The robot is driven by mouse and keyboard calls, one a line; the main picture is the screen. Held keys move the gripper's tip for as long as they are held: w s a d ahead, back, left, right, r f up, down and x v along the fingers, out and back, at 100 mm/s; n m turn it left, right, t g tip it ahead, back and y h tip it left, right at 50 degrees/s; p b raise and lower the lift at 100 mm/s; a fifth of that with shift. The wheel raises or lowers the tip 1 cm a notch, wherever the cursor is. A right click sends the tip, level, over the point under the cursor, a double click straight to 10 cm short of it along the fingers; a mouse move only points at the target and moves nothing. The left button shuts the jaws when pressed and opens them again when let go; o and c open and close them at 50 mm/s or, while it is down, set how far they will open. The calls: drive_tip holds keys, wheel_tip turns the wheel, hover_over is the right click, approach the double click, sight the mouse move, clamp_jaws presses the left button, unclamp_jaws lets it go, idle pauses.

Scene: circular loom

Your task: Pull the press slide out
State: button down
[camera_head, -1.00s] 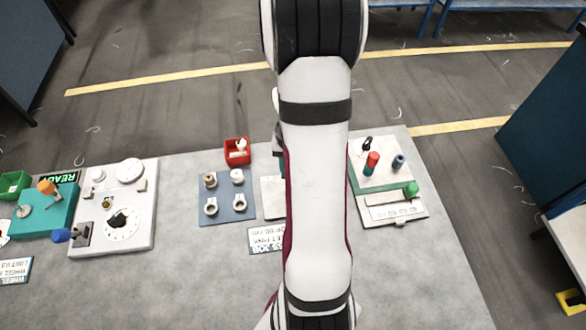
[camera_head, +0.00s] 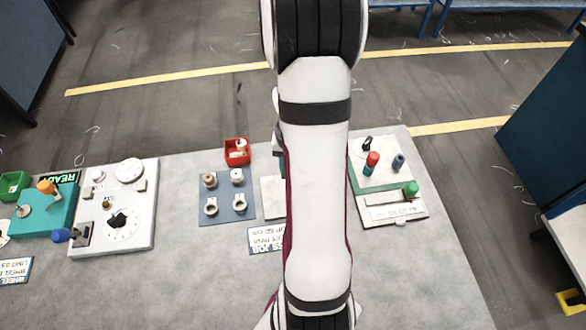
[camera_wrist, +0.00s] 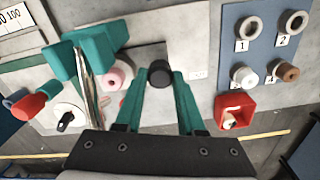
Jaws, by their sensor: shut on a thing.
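In the wrist view my gripper (camera_wrist: 159,88) has its two teal fingers on either side of a round black knob (camera_wrist: 158,76), shut on it. The knob is over a pale grey plate, and I take it to be the handle of the press slide; the slide's body is mostly hidden by the knob and fingers. A teal press frame (camera_wrist: 90,58) stands left of the fingers, with a pink-and-white spool (camera_wrist: 117,75) close beside it. In the head view my arm hides the gripper, the knob and most of the press; only an edge of the pale plate (camera_head: 271,197) shows.
A blue board (camera_head: 228,208) with several rings and spools lies left of my arm, with a red bin (camera_head: 237,151) behind it. A station with a green-knobbed part (camera_head: 411,189) is on the right. The table's front area (camera_head: 180,285) is clear.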

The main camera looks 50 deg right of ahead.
drive_tip(key=w+a, duration=0.6)
drive_tip(key=w, duration=0.1)
drive_tip(key=shift+a, duration=0.35)
drive_tip(key=c, duration=0.5)
unclamp_jaws()
drive_tip(key=shift+s, duration=0.1)
drive_tip(key=shift+r, duration=0.1)
wheel_tip(320, 180, up, 16)
drive_tip(key=shift+f, duration=0.2)
